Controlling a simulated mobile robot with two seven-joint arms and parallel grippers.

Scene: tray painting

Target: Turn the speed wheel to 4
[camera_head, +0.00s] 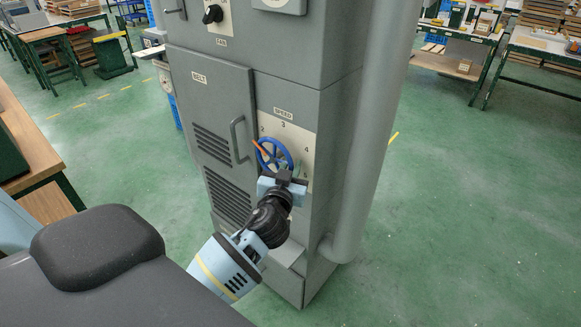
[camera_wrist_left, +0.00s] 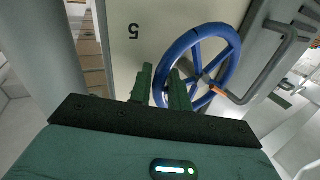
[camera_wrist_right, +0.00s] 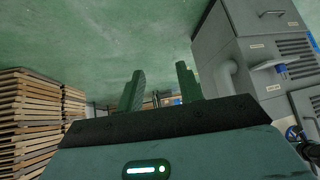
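The speed wheel (camera_head: 264,163) is a blue spoked wheel on a pale panel marked SPEED, on the front of the grey cabinet. Its orange pointer (camera_head: 259,147) points to the upper left, away from the 4 (camera_head: 306,150) at the right. My left gripper (camera_head: 283,178) is at the wheel's lower right rim. In the left wrist view the fingers of my left gripper (camera_wrist_left: 161,84) stand close on either side of the blue rim (camera_wrist_left: 187,41), with the orange pointer (camera_wrist_left: 217,90) across the hub. My right gripper (camera_wrist_right: 160,85) is open and empty, away from the wheel.
A door with a vertical handle (camera_head: 237,140) is just left of the wheel. A thick grey pipe (camera_head: 362,130) runs down the cabinet's right side. Stacked wooden boards (camera_wrist_right: 30,110) show in the right wrist view. The green floor right of the cabinet is clear.

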